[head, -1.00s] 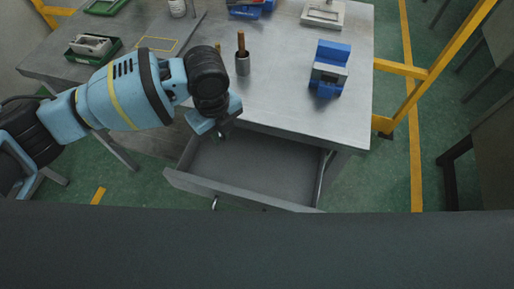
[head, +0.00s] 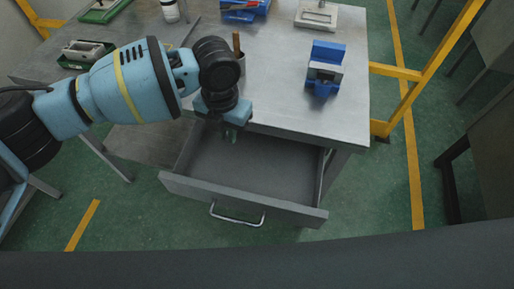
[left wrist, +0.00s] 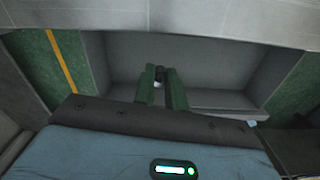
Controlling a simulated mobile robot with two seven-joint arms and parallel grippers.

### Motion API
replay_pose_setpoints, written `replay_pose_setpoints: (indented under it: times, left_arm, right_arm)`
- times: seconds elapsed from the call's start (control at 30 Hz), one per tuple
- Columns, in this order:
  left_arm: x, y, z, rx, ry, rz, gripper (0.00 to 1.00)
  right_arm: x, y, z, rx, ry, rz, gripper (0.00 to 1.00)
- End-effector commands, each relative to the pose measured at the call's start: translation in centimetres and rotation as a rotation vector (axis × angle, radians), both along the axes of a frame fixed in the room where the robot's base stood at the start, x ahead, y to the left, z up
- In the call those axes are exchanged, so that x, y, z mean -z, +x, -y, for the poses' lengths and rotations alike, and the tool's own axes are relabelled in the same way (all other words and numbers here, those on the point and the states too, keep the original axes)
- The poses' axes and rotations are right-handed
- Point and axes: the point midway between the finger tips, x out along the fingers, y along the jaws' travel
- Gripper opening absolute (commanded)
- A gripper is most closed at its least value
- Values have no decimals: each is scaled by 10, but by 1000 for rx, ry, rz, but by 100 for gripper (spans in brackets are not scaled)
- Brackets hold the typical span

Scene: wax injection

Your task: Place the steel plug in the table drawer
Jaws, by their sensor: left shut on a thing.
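My left gripper (head: 231,135) is over the back left part of the open table drawer (head: 262,172). In the left wrist view the two green fingers (left wrist: 161,84) are shut on a small dark and grey piece, the steel plug (left wrist: 159,74), with the drawer's grey inside (left wrist: 210,68) behind it. The plug is mostly hidden by the fingers, and I cannot make it out in the head view. The drawer is pulled out and its visible floor is bare. My right gripper is not in view.
The grey worktable (head: 275,100) stands above the drawer. On it are a blue vise (head: 325,70), a holder with a brown-handled tool (head: 237,45), a white bottle (head: 170,12) and a green tray (head: 88,54). A yellow frame (head: 425,75) stands at the right.

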Motion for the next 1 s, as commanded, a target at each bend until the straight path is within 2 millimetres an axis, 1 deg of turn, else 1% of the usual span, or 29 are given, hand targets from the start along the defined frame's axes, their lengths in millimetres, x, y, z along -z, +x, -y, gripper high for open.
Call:
replay_pose_setpoints:
  times: [0.07,0.17,0.33,0.43,0.7,0.77,0.9,1.0]
  left_arm:
    - [0,0,0,2,0,0,0]
    - [7,0,0,1,1,-2,0]
    - [34,0,0,0,2,-1,0]
    - [45,0,0,0,0,-1,0]
    - [54,0,0,-1,1,0,0]
    - [61,0,0,-1,1,-2,0]
    - [84,-1,0,-1,2,-2,0]
    - [95,0,0,-1,2,-1,0]
  right_arm:
    - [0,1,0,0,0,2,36]
    - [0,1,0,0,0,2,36]
    - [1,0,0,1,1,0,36]
    - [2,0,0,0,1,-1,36]
    - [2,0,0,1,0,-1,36]
    - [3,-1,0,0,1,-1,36]
    - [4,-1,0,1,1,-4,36]
    - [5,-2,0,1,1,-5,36]
